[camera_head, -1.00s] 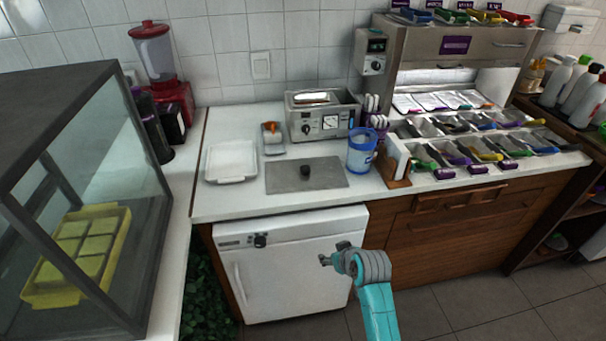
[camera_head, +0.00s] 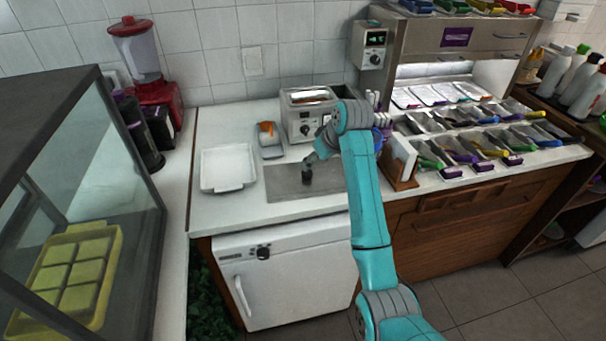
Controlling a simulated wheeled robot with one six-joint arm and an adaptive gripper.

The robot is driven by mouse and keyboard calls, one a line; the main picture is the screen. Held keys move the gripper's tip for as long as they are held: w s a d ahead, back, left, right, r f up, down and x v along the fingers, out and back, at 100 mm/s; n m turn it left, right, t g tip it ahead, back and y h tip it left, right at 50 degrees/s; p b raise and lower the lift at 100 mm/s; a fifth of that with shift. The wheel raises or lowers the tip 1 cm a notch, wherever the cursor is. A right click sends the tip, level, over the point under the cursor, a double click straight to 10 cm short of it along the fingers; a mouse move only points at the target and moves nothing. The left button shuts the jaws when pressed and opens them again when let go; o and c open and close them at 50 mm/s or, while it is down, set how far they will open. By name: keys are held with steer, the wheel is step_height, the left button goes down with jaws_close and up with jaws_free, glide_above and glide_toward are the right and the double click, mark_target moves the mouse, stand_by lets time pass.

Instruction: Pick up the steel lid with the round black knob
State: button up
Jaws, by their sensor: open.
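The steel lid (camera_head: 285,186) lies flat on the white counter, a grey rectangular plate. Its round black knob (camera_head: 306,177) stands near the middle of the plate. My gripper (camera_head: 308,164) is at the knob, seen just above and behind it in the picture. Its jaws are open. The fingers are small and dark here, so I cannot tell whether they are around the knob or only above it. My arm covers the right end of the lid.
A white tray (camera_head: 228,168) lies left of the lid. A small dish with an orange-topped item (camera_head: 267,140) and a steel warmer (camera_head: 305,118) stand behind it. A blue container (camera_head: 378,140) is mostly hidden by my arm. Rows of topping bins (camera_head: 470,145) fill the right.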

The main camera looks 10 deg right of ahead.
mark_target(308, 172)
steer(key=x, duration=0.4)
steer(key=shift+f, duration=0.1)
steer(key=shift+d+x, duration=0.15)
steer(key=shift+x, duration=1.15)
steer(key=shift+d+x, duration=0.1)
steer(key=shift+x, duration=1.25)
steer(key=shift+w, duration=0.1)
jaws_close()
